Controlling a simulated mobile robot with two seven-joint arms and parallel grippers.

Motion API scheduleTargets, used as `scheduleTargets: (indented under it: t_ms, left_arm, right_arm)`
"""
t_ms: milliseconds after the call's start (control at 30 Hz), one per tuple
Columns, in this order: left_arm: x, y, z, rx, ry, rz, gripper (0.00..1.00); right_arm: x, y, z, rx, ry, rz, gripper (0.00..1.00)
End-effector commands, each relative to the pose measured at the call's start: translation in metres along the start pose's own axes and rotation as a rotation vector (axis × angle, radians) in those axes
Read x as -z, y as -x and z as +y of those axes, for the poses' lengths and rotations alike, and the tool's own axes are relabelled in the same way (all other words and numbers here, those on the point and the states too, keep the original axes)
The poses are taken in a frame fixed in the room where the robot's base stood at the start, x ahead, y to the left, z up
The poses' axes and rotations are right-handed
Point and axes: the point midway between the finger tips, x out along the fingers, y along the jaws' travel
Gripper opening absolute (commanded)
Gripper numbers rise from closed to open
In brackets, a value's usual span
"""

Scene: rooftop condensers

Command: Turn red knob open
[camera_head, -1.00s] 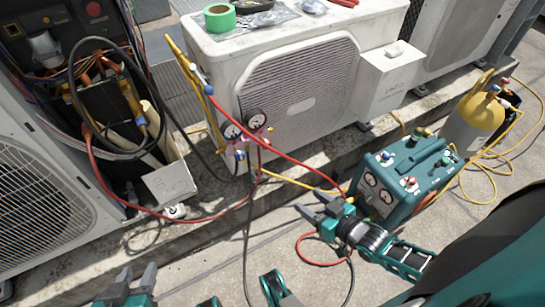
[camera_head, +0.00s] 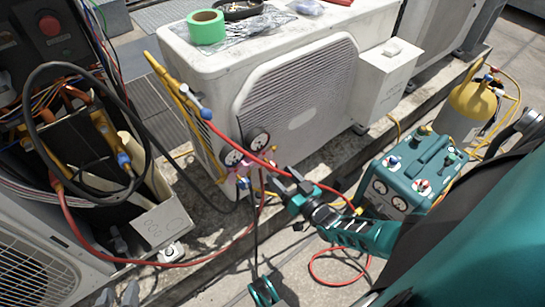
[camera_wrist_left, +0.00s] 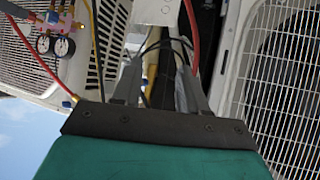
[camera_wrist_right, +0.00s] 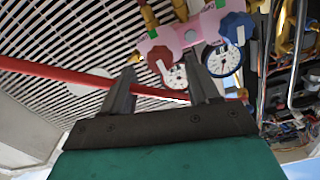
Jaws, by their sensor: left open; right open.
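The red knob (camera_wrist_right: 160,58) is on a pink manifold (camera_wrist_right: 190,33) with a blue knob (camera_wrist_right: 237,27) and two round gauges. In the right wrist view it shows beyond and between the fingertips of my right gripper (camera_wrist_right: 162,72). That gripper is open with nothing held, and the knob looks a little ahead, apart from the fingers. In the head view my right gripper (camera_head: 280,182) is just right of the manifold gauges (camera_head: 245,150); the red knob is hard to make out there. My left gripper (camera_wrist_left: 163,68) is open and empty, low at the bottom left in the head view.
A red hose (camera_wrist_right: 60,74) passes close behind my right fingers. A white condenser (camera_head: 295,95) stands behind the manifold. A teal recovery machine (camera_head: 405,175) and yellow cylinder (camera_head: 470,110) are at right. An opened unit with loose wires and a black cable (camera_head: 88,68) is at left.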

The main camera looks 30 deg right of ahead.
Motion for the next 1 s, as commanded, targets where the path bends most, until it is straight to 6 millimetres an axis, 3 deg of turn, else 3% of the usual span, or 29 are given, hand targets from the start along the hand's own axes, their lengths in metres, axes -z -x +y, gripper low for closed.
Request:
scheduleTargets:
  t_ms: [100,300,667,1000]
  left_arm:
    - [-0.001,-0.004,0.001,-0.005,0.001,0.005,0.43]
    - [0.007,-0.007,0.002,-0.009,-0.003,0.023,0.43]
    - [0.006,-0.007,0.003,-0.011,-0.004,0.019,0.43]
    - [0.005,-0.006,0.003,-0.011,-0.005,0.019,0.43]
  right_arm:
    - [-0.002,-0.023,0.0,0.001,0.001,0.001,0.6]
    - [-0.002,-0.043,0.0,0.001,0.0,-0.001,0.6]
    - [-0.001,-0.046,0.0,0.0,-0.001,-0.003,0.6]
    - [-0.001,-0.046,0.0,0.0,0.0,-0.002,0.28]
